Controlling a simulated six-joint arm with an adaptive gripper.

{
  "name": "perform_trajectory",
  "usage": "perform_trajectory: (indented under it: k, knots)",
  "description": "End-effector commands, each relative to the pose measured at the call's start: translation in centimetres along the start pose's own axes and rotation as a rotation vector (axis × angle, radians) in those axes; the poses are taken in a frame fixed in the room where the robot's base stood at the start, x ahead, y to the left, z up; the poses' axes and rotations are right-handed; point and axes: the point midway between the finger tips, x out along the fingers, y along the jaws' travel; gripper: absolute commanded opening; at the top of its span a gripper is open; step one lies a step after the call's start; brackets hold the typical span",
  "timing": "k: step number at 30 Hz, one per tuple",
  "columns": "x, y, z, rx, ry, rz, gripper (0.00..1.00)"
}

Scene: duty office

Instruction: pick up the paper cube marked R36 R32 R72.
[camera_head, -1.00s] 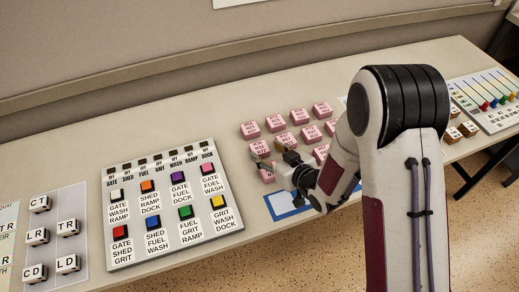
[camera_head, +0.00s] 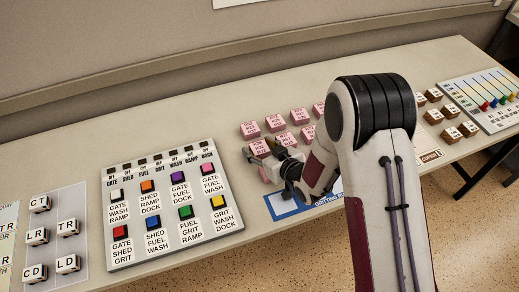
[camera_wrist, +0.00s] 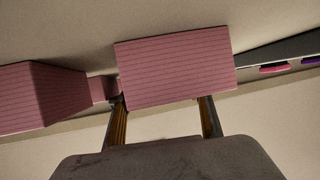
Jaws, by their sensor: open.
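Several pink paper cubes, such as one at the back left (camera_head: 250,129), stand in rows on the table, with small markings on top that I cannot read. I cannot tell which one is marked R36 R32 R72. My gripper (camera_head: 256,152) is low at the left front of the cubes, and my arm hides some of them. In the wrist view my gripper (camera_wrist: 163,112) is open, with a pink lined cube (camera_wrist: 177,70) just beyond or between its fingertips; contact cannot be told. Another pink cube (camera_wrist: 38,97) is at the left there.
A panel of coloured buttons (camera_head: 228,225) lies left of the cubes. A blue-edged sheet (camera_head: 284,211) lies in front of them. Brown blocks (camera_head: 451,135) and a slider board (camera_head: 463,88) are at the right. White lettered keys (camera_head: 68,264) are at the far left.

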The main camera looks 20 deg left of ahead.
Motion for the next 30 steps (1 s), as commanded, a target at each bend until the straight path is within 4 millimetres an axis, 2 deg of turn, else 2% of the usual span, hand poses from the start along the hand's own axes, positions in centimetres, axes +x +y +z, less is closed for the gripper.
perform_trajectory:
  k: [14,18,30]
  knots:
    - [0.01,0.02,-0.01,0.000,0.000,0.001,0.50]
    - [0.00,0.02,0.00,0.000,0.000,0.001,0.16]
    - [-0.03,0.03,-0.10,0.000,0.000,0.001,0.14]
